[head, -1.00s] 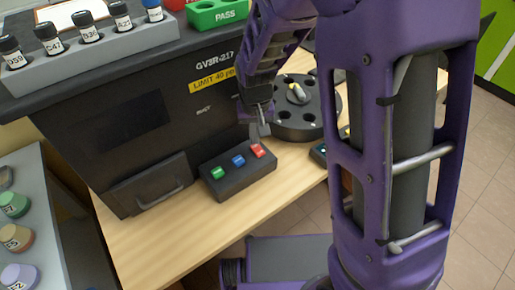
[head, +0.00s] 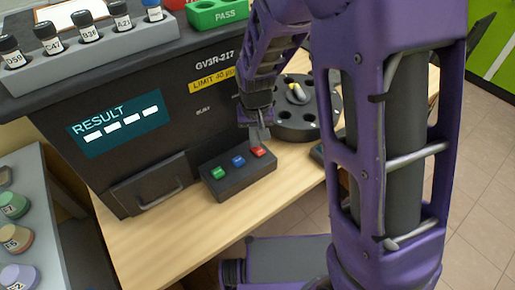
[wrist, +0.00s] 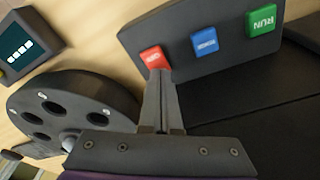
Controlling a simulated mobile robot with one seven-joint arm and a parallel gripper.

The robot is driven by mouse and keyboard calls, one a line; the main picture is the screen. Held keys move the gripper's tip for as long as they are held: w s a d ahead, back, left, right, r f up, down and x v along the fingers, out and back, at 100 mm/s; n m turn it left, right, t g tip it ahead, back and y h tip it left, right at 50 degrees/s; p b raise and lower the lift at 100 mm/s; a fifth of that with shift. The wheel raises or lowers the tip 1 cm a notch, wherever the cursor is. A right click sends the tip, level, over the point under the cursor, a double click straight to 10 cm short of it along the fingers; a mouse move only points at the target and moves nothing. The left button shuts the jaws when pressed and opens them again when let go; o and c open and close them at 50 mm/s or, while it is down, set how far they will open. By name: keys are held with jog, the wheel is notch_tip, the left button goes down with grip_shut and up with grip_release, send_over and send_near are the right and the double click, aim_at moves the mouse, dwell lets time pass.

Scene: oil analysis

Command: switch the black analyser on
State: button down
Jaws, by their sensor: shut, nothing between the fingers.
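The black analyser (head: 165,170) stands on the wooden table, with a drawer handle low on its front. Its screen (head: 120,124) is lit and reads RESULT above a row of dashes. In front of it is a dark button box (head: 240,178) with a green button (head: 218,173), a blue button (head: 238,161) and a red button (head: 258,152). In the wrist view the green button (wrist: 263,20) reads RUN. My gripper (head: 262,140) is shut and empty, its tips at the red button (wrist: 153,57); I cannot tell whether they touch it.
A round black carousel with holes (head: 308,118) stands right of my gripper. A grey rack of vials (head: 95,55) and a green PASS tray (head: 217,13) sit on top of the analyser. A small lit display (wrist: 25,48) is beyond the carousel. Bare table lies before the button box.

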notch_tip(320, 180, up, 7)
jog(key=p, duration=0.5)
dwell(0.7)
